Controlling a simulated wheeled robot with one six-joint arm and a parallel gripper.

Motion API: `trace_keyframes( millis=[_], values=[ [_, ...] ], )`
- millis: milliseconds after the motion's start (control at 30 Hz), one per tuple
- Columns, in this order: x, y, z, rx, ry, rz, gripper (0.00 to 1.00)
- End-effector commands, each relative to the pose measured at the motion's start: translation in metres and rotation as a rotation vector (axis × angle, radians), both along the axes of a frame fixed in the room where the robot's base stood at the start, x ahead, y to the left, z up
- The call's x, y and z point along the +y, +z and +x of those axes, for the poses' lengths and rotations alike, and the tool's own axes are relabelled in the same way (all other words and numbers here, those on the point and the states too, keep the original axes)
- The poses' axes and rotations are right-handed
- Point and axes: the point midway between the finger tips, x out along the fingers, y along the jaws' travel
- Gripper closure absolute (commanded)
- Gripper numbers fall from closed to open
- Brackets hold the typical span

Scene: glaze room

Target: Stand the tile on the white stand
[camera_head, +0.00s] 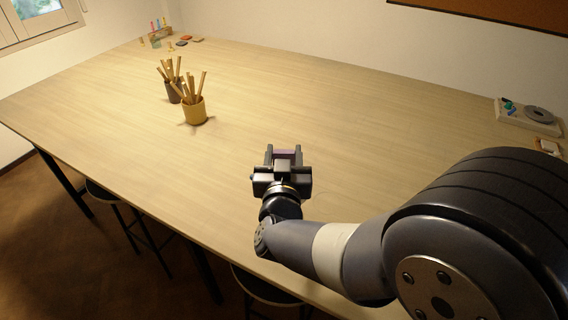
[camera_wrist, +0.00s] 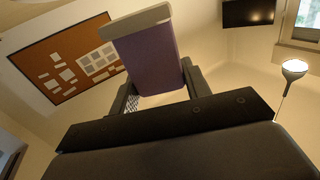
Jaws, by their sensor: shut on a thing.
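My gripper (camera_head: 285,152) is out over the middle of the table, its fingers pointing away from my body. It is shut on a purple tile (camera_wrist: 152,58). In the wrist view the tile sits between the two fingers and sticks out past them, with a pale grey-beige band across its far end. In the head view only a small dark purple part of the tile (camera_head: 286,153) shows between the fingers. I cannot make out the white stand for certain. A small whitish thing (camera_head: 548,146) lies at the right edge, partly cut off.
A yellow pot (camera_head: 194,111) and a dark pot (camera_head: 174,93) of wooden tools stand left of centre. A small rack of coloured bottles (camera_head: 158,35) is at the far left corner. A pale tray (camera_head: 525,121) with a grey disc is at right. The table's middle is clear.

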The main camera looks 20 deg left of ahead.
Motion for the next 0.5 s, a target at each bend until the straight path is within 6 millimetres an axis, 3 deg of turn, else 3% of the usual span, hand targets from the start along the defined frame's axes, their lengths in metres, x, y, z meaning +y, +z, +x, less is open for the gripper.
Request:
trace_keyframes(
  millis=[200,500],
  values=[
    [0.000,-0.025,0.000,0.001,-0.001,-0.004,0.80],
    [0.000,-0.027,0.000,0.000,0.000,-0.001,0.80]
  ],
)
